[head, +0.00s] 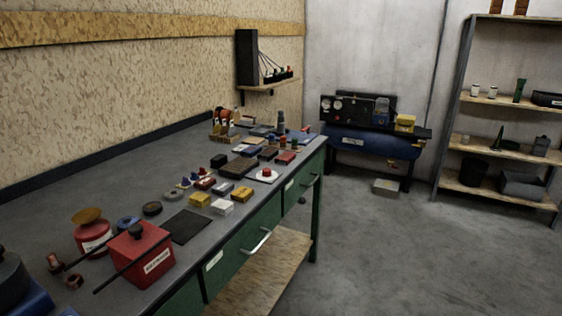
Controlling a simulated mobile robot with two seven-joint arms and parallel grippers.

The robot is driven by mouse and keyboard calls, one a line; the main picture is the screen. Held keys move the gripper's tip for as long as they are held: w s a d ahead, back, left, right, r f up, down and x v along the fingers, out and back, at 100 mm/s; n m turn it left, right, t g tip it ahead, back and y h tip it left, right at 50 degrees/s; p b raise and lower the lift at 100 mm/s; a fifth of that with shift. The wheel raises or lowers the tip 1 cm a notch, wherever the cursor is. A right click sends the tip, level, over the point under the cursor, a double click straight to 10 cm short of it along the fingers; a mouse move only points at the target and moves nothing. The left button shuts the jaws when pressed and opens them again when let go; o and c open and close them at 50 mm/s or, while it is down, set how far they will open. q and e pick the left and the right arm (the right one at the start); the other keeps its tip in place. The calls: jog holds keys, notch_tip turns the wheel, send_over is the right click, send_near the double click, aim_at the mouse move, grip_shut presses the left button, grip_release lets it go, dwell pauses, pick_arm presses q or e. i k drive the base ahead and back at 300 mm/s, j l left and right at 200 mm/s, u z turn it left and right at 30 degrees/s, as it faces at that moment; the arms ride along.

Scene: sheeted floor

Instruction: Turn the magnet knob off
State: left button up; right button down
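No part is clearly marked as the magnet knob. A red box (145,258) with a white label stands near the front of the workbench at left. A small dark knob (135,230) sits on its top, and a dark rod slants across the box. The knob's setting is too small to read. A red round button (267,172) on a white plate lies farther along the bench edge. Neither of my grippers shows in the head view.
The grey workbench (130,197) has green drawers and runs along the left wall. It carries a red can (92,236), a black mat (183,226) and many small boxes. A blue machine (372,145) and a metal shelf (510,103) stand behind. The floor at right is clear.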

aim_at(266, 172)
jog(key=i+l, duration=0.3)
jog(key=i+l+z, duration=0.1)
jog(key=i+l, duration=0.2)
jog(key=i, duration=0.15)
